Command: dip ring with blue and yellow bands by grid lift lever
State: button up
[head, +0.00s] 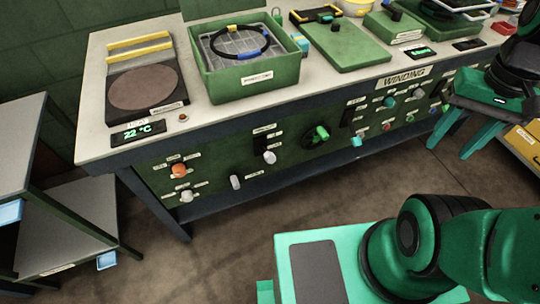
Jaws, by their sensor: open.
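A thin black ring with a yellow band at its back and a blue band at its front (247,57) lies on a pale wire grid (226,46). The grid sits near the top of an open green tank (255,92) on the bench. A small upright pale green piece (277,14) stands at the tank's back right corner; I cannot tell whether it is the grid lift lever. My gripper (449,152) is in front of the bench at the right, well apart from the tank. Its two teal fingers are spread, with nothing between them.
A hotplate-like unit (143,88) with a yellow bar and a 22 °C display (138,132) stands left of the tank. A green lid (343,46) lies to its right. The bench front carries several knobs and a green handle (318,135). Grey shelves (75,225) stand at left.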

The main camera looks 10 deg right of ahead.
jog(key=w+a+f+n+h, duration=0.1)
jog(key=w+a, duration=0.1)
jog(key=w, duration=0.3)
jog(key=w+a+f+n, duration=0.1)
jog(key=w+a+n, duration=0.15)
jog(key=w, duration=0.25)
jog(key=n, duration=0.7)
send_over(269, 154)
jog(key=a, duration=0.1)
jog(key=shift+m+t+h, duration=0.25)
jog(key=shift+t+h, duration=0.05)
jog(key=f, duration=1.5)
jog(key=shift+s+a+f, duration=0.1)
jog(key=shift+s+f, duration=0.05)
jog(key=shift+s, duration=0.1)
jog(key=f, duration=0.3)
jog(key=d+f, duration=0.1)
jog(key=f, duration=0.6)
jog(key=shift+w+d+f, duration=0.2)
jog(key=shift+w+f, duration=0.05)
jog(key=shift+c, duration=0.4)
grip_shut()
